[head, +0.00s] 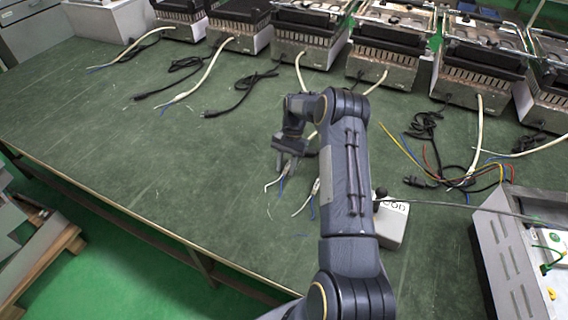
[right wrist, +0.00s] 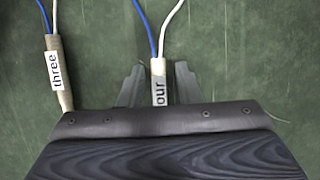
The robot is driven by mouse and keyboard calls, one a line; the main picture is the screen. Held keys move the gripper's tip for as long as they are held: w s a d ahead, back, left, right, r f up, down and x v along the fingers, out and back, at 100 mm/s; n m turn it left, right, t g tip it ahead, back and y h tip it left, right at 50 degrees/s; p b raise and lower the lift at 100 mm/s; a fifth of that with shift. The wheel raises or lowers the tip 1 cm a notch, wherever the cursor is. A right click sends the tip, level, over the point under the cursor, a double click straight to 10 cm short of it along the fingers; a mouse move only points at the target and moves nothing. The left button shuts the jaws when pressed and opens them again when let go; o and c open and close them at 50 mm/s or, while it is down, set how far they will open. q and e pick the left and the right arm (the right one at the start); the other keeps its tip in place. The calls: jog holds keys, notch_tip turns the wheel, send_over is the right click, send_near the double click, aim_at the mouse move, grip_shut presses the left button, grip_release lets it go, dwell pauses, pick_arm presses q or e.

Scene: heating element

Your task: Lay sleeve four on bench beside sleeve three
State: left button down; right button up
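Sleeve four (right wrist: 158,88) is a pale tube with a label partly hidden by my gripper, reading "our"; a blue and a white wire leave its end. My right gripper (right wrist: 158,75) is open around it, one finger on each side with a narrow gap. In the head view my right gripper (head: 284,163) is low over the green bench (head: 110,110). Sleeve three (right wrist: 56,72), labelled "three", lies on the bench to the left in the right wrist view, roughly parallel and apart. In the head view sleeve three (head: 316,187) is partly beside my forearm. My left gripper is not in view.
A row of heating units (head: 305,40) with white and black cables stands along the back. A light box (head: 391,222) stands right of my arm, and a metal control box (head: 505,255) at the right edge. The bench's left part is mostly clear.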

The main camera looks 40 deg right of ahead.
jog(key=v, duration=1.2)
notch_tip(320, 180, up, 10)
jog(key=n+t, duration=0.2)
send_over(285, 169)
jog(key=s+a+r+n+t, duration=0.2)
jog(key=s+a+r+n, duration=0.1)
jog(key=s+a+r, duration=0.45)
jog(key=s+a+f+n+t, duration=0.1)
jog(key=s+a+n+t, duration=0.1)
jog(key=s+a, duration=0.5)
jog(key=s+a+f+n+t, duration=0.1)
jog(key=s+a+f+n, duration=0.1)
jog(key=s+a, duration=0.5)
jog(key=s+n, duration=0.1)
jog(key=s, duration=0.5)
jog(key=shift+a+f+n+t, duration=0.2)
jog(key=shift+n+t, duration=0.2)
